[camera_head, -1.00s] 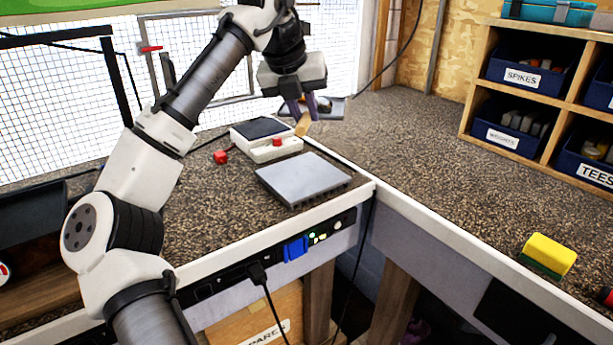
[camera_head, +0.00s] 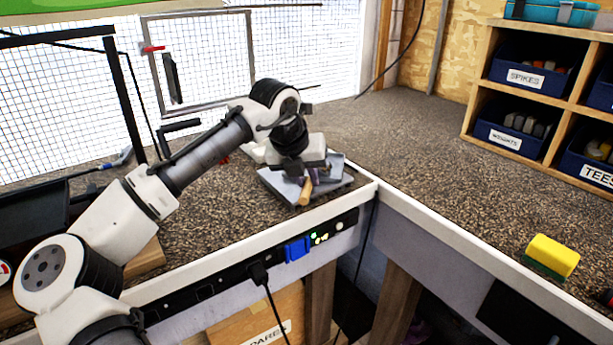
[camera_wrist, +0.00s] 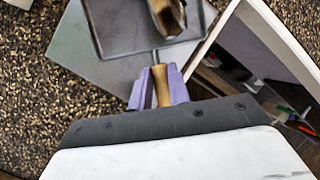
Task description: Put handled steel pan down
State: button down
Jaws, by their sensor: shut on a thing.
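The handled steel pan (camera_wrist: 118,30) is a dark grey square pan with a raised rim and a wooden handle (camera_head: 305,192). A shiny brown item (camera_wrist: 168,14) lies in it, cut off by the picture's top edge. My gripper (camera_wrist: 158,80) has purple fingers shut on the handle. In the head view, my gripper (camera_head: 308,178) hides part of the pan (camera_head: 335,165). The pan is over the flat grey plate (camera_head: 282,188), whose surface also shows beside the pan in the wrist view (camera_wrist: 75,50). I cannot tell whether pan and plate touch.
The plate sits near the white front edge (camera_head: 365,188) of the speckled bench. My arm mostly hides the white device behind it. A yellow sponge (camera_head: 552,254) lies at the right.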

jog(key=shift+f, duration=0.3)
jog(key=shift+s+f, duration=0.2)
jog(key=shift+f, duration=0.15)
jog(key=c, duration=1.6)
grip_release()
jog(key=shift+d+f, duration=0.1)
jog(key=shift+r, duration=0.65)
jog(key=v, duration=1.2)
jog(key=shift+w+b, duration=0.2)
jog(key=shift+b, duration=0.15)
jog(key=shift+r, duration=0.1)
